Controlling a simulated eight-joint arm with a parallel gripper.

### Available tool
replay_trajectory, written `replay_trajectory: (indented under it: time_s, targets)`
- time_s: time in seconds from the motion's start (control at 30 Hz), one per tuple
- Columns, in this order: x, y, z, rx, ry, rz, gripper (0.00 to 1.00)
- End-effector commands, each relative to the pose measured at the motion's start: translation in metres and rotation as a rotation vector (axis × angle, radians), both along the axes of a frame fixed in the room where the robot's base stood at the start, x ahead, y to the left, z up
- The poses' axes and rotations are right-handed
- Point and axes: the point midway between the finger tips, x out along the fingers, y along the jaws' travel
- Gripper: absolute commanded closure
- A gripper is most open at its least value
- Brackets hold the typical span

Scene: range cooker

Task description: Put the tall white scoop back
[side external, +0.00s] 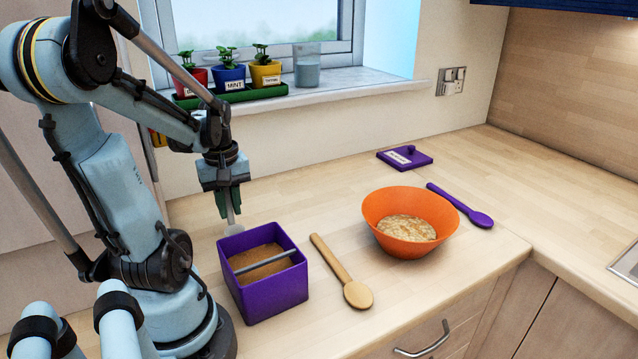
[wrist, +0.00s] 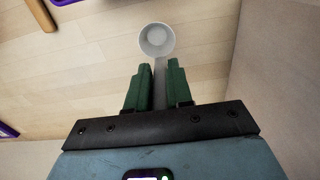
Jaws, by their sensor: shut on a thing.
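My gripper (side external: 229,200) is shut on the handle of the tall white scoop (side external: 234,228) and holds it upright with the cup down. The scoop is just behind the purple box (side external: 277,307); whether it touches the counter is unclear. In the wrist view the scoop's round cup (wrist: 157,40) shows past the green fingertips (wrist: 158,72), and its pale handle runs between them. The purple box is open, holds brown grainy stuff, and has a grey bar across its top.
A wooden spoon (side external: 342,272) lies right of the box. An orange bowl (side external: 383,229) of pale flakes, a purple spoon (side external: 463,207) and a purple lid (side external: 405,158) are farther right. Potted herbs (side external: 228,78) and a glass (side external: 307,66) stand on the windowsill. Counter behind the box is clear.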

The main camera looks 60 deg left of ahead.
Motion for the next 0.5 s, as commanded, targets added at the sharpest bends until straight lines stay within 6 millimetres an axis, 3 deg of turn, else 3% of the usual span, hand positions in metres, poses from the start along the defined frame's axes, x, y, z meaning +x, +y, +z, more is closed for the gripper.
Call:
replay_trajectory:
  time_s: [0.3, 0.5]
  targets:
    - [0.000, 0.000, -0.030, 0.000, 0.000, 0.000, 1.00]
    - [0.000, 0.000, -0.034, 0.000, 0.000, 0.000, 1.00]
